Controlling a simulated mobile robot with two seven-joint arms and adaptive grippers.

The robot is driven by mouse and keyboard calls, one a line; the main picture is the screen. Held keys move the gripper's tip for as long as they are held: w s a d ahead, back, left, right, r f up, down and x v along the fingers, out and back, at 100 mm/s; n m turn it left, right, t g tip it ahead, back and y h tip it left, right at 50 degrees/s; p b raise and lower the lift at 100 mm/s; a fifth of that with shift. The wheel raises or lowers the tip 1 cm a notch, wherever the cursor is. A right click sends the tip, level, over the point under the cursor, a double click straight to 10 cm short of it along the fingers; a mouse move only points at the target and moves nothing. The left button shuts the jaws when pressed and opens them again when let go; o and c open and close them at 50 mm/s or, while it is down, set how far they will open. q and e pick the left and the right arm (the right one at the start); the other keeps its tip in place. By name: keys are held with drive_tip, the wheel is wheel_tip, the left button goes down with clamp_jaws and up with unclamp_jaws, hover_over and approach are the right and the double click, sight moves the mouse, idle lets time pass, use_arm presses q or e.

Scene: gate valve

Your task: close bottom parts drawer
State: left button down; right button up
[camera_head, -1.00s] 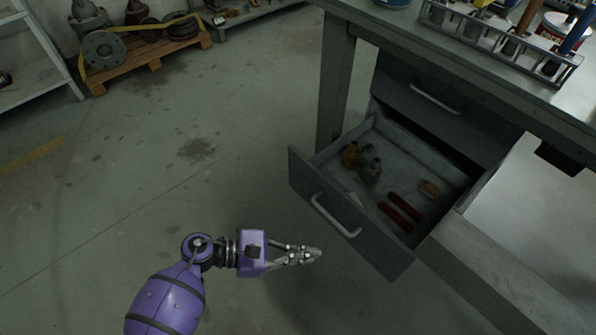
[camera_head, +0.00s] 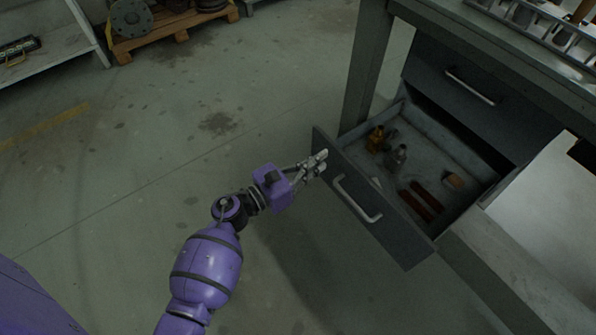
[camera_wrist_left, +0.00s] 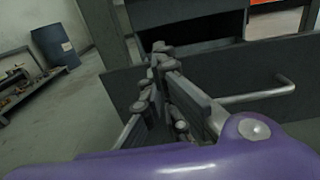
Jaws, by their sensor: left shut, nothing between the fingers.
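The bottom parts drawer (camera_head: 375,205) is pulled out from under the workbench, with a grey front and a pale bar handle (camera_head: 357,199). Inside it lie brass and grey fittings, two reddish bars and a small tan block. My left gripper (camera_head: 321,158) is shut and empty at the left end of the drawer front, left of the handle. I cannot tell whether it touches the front. In the left wrist view the fingertips (camera_wrist_left: 160,52) overlap the drawer front (camera_wrist_left: 240,72), and the handle (camera_wrist_left: 255,95) is to their right. My right gripper is not in view.
A shut upper drawer (camera_head: 465,90) sits above under the bench top. The bench leg (camera_head: 368,65) stands just behind the left end of the open drawer. A pale block-like surface (camera_head: 545,220) borders the drawer on the right. The floor (camera_head: 150,150) to the left is clear.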

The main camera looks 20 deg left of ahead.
sight(336, 150)
use_arm(q)
drive_tip(key=shift+x, duration=1.65)
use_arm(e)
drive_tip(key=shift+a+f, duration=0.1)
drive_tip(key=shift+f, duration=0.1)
use_arm(q)
drive_tip(key=shift+w+d, duration=0.1)
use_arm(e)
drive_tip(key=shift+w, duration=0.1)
